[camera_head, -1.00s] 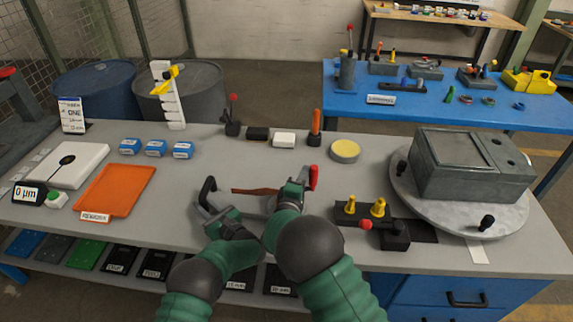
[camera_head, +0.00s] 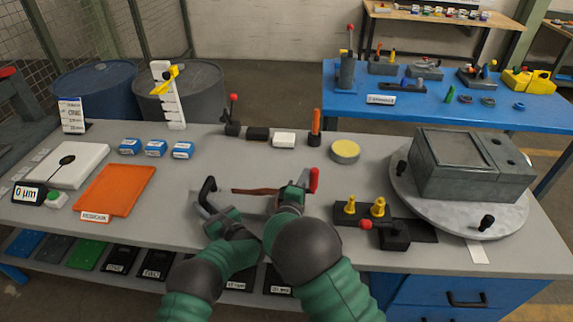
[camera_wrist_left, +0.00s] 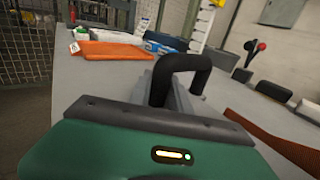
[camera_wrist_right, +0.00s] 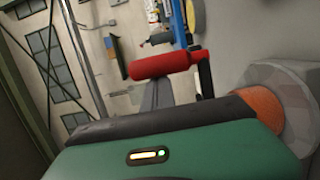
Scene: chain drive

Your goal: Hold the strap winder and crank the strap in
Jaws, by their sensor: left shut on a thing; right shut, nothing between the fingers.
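The strap winder lies at the front of the grey bench, mostly hidden by my arms. My left gripper (camera_head: 220,214) is shut on the winder by its black handle (camera_head: 208,190), which also shows in the left wrist view (camera_wrist_left: 182,68). The orange-brown strap (camera_head: 257,191) runs right from near the handle; some is wound on a grey spool (camera_wrist_right: 292,85) in the right wrist view. My right gripper (camera_head: 294,187) is shut with nothing between its fingers, close beside the red crank grip (camera_head: 314,180). That grip (camera_wrist_right: 165,62) stands just beyond the fingers; contact is unclear.
A black fixture with yellow pegs (camera_head: 378,207) and a red-knobbed lever (camera_head: 366,225) stands right of my right arm. A round plate (camera_head: 500,215) carries a grey box (camera_head: 473,170). An orange tray (camera_head: 114,191) lies left. The bench between tray and winder is clear.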

